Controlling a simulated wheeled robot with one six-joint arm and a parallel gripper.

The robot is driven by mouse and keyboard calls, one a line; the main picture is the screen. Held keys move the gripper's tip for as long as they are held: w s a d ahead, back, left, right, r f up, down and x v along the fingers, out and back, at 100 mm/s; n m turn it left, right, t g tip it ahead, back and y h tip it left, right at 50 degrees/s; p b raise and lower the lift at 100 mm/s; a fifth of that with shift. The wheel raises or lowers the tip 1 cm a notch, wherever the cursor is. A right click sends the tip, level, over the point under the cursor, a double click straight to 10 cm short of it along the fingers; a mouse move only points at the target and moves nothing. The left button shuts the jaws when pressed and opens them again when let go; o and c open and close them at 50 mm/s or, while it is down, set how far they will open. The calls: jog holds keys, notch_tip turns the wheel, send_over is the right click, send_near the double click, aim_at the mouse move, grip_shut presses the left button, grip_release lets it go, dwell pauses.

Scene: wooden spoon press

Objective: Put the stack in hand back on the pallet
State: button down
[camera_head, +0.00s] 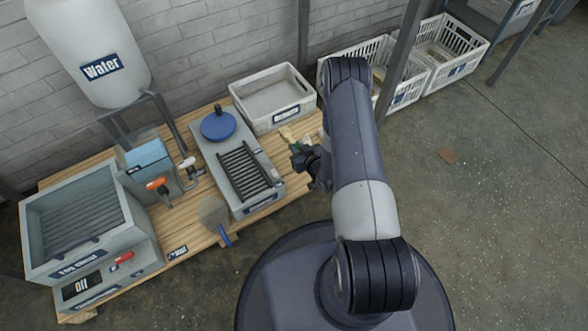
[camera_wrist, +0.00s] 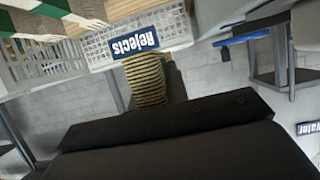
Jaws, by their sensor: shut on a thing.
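My gripper (camera_head: 308,160) is beside the right end of the wooden bench, low and partly hidden by my arm. In the wrist view its dark body fills the lower part, and it is shut on a stack (camera_wrist: 147,80) with thin yellowish and dark layers. In the head view small pale and green bits (camera_head: 288,136) show just beyond the gripper; I cannot tell whether they belong to the stack. I cannot make out a separate pallet for certain. Green, white and tan strips (camera_wrist: 55,22) show at the wrist view's upper left.
A grey tub (camera_head: 262,117) stands at the bench's back right. A grilled press with a blue knob (camera_head: 218,124) stands left of the gripper. A water tank (camera_head: 90,45) and steel basin (camera_head: 45,270) are farther left. White crates (camera_head: 455,75) stand behind right. The right floor is mostly clear.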

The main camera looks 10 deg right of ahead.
jog(key=f+b, duration=0.5)
jog(key=f, duration=0.6)
jog(key=shift+s+f, duration=0.1)
jog(key=shift+s, duration=0.1)
jog(key=shift+f, duration=0.1)
jog(key=c, duration=1.4)
grip_release()
jog(key=shift+r, duration=0.2)
